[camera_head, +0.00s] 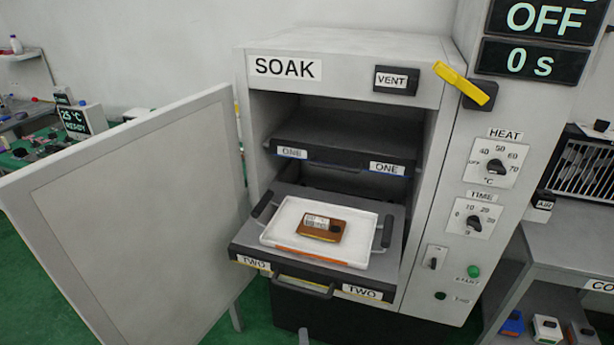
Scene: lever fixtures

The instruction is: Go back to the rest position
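Neither of my grippers shows in the head view, so their state and position are hidden. A grey cabinet labelled SOAK (345,42) stands in the middle with its door (135,215) swung open to the left. The lower shelf, labelled TWO (395,275), is pulled out toward me. A white tray (283,212) with dark handles lies on that shelf. A brown device with a label (322,228) lies in the tray. The upper shelf, labelled ONE (340,158), is inside and looks empty.
The open door takes up the left side. A yellow lever (462,83) sits at the upper right, above the HEAT dial (495,166) and TIME dial (474,223). The display reads OFF (545,18) and 0 s. A grey side table (575,250) stands at the right.

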